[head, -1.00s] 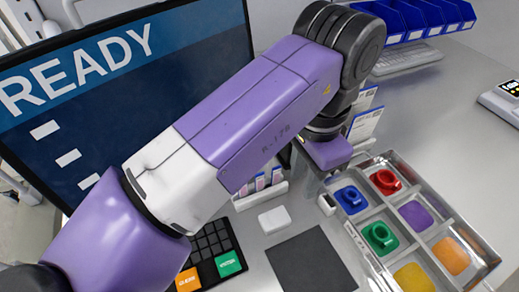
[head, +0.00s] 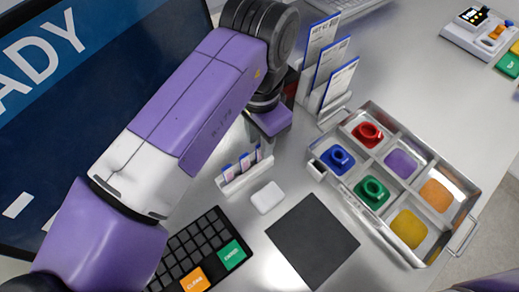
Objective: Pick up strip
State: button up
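Several small upright strips (head: 243,162), white with blue and pink marks, stand in a white rack (head: 235,184) between the screen and the tray in the head view. My gripper (head: 269,124) is just behind and to the right of the rack in the picture. Only its purple body shows clearly, below the black wrist. Its fingers are hidden or too small to make out, so I cannot tell whether they are open or hold anything. No strip is visibly lifted out of the rack.
A metal tray (head: 323,162) with coloured pieces in compartments stands right. A dark square mat (head: 312,240), a white block (head: 267,197) and a keypad (head: 195,250) are in front. Card holders (head: 335,105) stand behind my gripper; a large screen (head: 80,120) is at left.

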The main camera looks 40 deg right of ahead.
jog(key=shift+f, duration=0.7)
grip_shut()
jog(key=shift+r, duration=0.1)
